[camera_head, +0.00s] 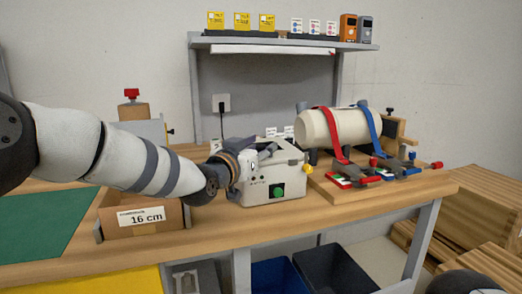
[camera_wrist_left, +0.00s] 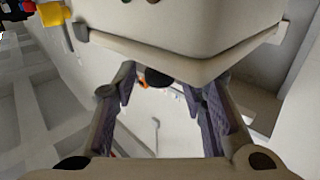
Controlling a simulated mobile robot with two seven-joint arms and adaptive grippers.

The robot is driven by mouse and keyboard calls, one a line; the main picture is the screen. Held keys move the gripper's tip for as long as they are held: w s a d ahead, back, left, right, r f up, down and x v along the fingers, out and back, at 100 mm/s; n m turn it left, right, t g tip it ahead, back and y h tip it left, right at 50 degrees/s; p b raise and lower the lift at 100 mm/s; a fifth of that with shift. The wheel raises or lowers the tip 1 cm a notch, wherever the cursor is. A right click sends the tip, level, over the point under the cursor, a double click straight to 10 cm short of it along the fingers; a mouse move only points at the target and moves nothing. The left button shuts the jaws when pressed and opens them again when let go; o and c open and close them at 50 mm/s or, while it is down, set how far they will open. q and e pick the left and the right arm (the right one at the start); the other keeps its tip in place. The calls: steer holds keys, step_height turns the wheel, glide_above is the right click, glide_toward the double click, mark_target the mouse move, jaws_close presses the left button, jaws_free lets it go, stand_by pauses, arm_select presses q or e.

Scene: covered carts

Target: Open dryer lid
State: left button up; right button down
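The dryer (camera_head: 262,190) is a small white box with a green button on its front, on the wooden bench. Its pale top (camera_head: 289,154) looks closed, though my gripper partly covers it. My left gripper (camera_head: 258,152) is at the dryer's upper left side, over its top. In the left wrist view, the gripper (camera_wrist_left: 165,105) has its two purple-padded fingers spread apart with nothing clearly between them. A white rounded body with a projecting rim (camera_wrist_left: 180,62), likely the dryer, is close above the fingers; I cannot tell if they touch it. My right gripper is not in view.
A pale cylinder (camera_head: 316,130) with red and blue straps sits on a wooden board right of the dryer. A box labelled 16 cm (camera_head: 117,222) stands at the left, beneath my arm. A shelf (camera_head: 280,41) is behind. Dark bins (camera_head: 335,270) stand below the bench.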

arm_select(q)
steer(key=shift+w+d+r, duration=0.1)
steer(key=shift+w+d, duration=0.05)
steer(key=shift+w, duration=0.1)
jaws_close()
